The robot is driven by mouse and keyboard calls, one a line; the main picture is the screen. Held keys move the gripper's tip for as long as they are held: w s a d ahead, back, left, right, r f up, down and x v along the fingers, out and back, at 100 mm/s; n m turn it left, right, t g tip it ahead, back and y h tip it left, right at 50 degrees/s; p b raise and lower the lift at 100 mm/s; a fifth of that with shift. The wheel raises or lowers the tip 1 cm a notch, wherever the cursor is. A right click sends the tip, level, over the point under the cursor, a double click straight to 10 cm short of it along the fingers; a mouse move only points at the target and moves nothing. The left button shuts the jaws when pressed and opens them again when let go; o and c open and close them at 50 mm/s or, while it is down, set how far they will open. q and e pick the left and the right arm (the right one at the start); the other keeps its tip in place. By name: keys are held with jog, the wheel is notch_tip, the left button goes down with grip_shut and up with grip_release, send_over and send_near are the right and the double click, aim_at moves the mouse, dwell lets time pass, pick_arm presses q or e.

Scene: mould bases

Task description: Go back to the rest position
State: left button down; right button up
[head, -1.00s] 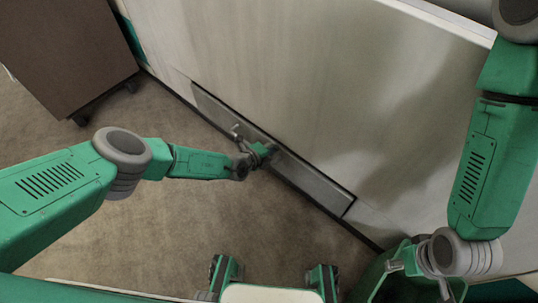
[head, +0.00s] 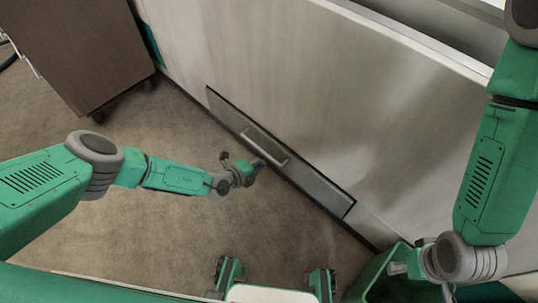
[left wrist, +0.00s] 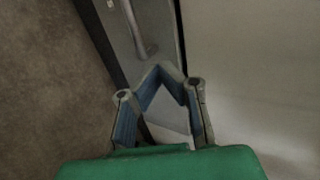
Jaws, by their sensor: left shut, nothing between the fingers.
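My left gripper (head: 255,166) is low in front of a long grey drawer (head: 315,184) at the foot of a pale cabinet. It is shut and empty, and in the left wrist view its blue-padded fingers (left wrist: 161,72) meet at the tips. The drawer's bar handle (head: 264,147) is just beyond the fingers, and the handle also shows in the left wrist view (left wrist: 138,32), apart from them. The drawer front looks flush with the cabinet. My right gripper (head: 423,278) hangs low at the right; its finger opening is unclear.
The pale cabinet front (head: 330,100) fills the middle and right. A dark brown wheeled cabinet (head: 80,50) stands at the upper left. A green bin (head: 365,285) is beneath my right gripper. Brown carpet (head: 170,235) is clear on the left.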

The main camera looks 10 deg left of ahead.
pick_arm(q)
jog(key=s+d+r+m+g+h+p, duration=0.2)
jog(key=s+d+r+m+g+h, duration=0.3)
jog(key=s+d+m, duration=0.65)
jog(key=s+a+r+m+g+y+p, duration=0.1)
jog(key=s+r+m+g+y, duration=0.15)
jog(key=s+m, duration=0.35)
jog(key=s+a+r+m+g+y, duration=0.1)
jog(key=s+m+g, duration=0.25)
jog(key=s, duration=0.45)
jog(key=s+a+r+m+g+y+p, duration=0.2)
jog(key=s+a+m+y, duration=0.3)
jog(key=s+a+m, duration=0.35)
jog(key=a+r+m+t+y+p, duration=0.1)
jog(key=a+r+m+t+y, duration=0.1)
jog(key=a+r+m, duration=0.5)
jog(key=w+a+r+m+t+y+p, duration=0.1)
jog(key=a+r+m+t, duration=0.1)
jog(key=a+r+m, duration=0.5)
jog(key=a+m, duration=0.3)
jog(key=a, duration=0.3)
jog(key=shift+w+r+m+y, duration=0.25)
jog(key=shift+r+m+y, duration=0.1)
jog(key=shift+r, duration=0.05)
